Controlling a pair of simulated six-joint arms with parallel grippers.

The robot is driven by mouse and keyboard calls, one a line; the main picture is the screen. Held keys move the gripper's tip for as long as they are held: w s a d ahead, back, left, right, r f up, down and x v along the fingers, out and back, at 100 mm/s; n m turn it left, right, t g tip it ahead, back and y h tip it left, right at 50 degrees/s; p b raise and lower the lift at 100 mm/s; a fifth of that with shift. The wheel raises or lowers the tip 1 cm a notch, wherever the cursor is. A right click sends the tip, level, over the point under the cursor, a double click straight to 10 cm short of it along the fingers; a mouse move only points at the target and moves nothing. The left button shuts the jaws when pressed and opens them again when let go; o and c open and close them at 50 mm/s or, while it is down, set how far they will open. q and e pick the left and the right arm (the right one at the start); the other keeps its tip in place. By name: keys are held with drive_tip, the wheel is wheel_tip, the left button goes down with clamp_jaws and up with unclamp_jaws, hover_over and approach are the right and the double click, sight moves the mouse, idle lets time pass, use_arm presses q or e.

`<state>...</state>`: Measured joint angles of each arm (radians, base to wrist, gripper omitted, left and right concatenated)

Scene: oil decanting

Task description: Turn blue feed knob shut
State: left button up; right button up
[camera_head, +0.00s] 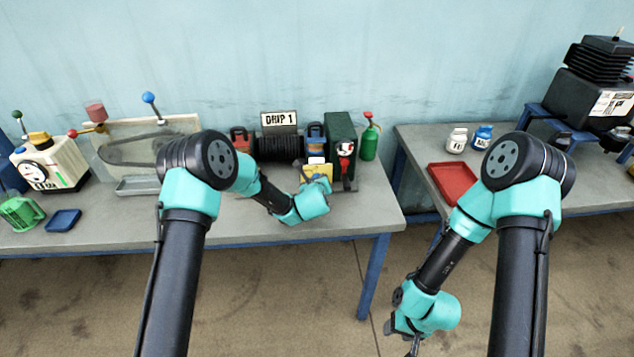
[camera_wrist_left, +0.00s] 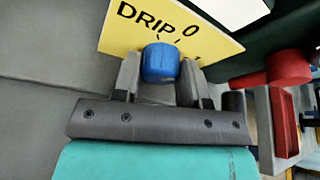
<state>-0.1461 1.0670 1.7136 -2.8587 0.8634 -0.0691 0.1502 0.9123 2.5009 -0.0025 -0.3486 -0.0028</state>
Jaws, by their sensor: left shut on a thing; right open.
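The blue feed knob (camera_wrist_left: 160,62) stands in front of a yellow plate (camera_wrist_left: 200,32) lettered "DRIP" with a 0 and a 1. My left gripper (camera_wrist_left: 161,82) is shut on the knob, one finger on each side of it. In the head view the yellow plate (camera_head: 319,170) shows just beyond my left wrist, which hides the knob and fingers. My right gripper (camera_head: 412,342) hangs low over the floor in front of the tables, open and empty, partly cut off by the bottom edge.
A red tray (camera_head: 452,182) and two small jars are on the right table. A gap separates the tables.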

use_arm(q)
drive_tip(key=o, duration=0.9)
drive_tip(key=shift+s, duration=0.1)
drive_tip(key=v, duration=1.7)
drive_tip(key=shift+s, duration=0.1)
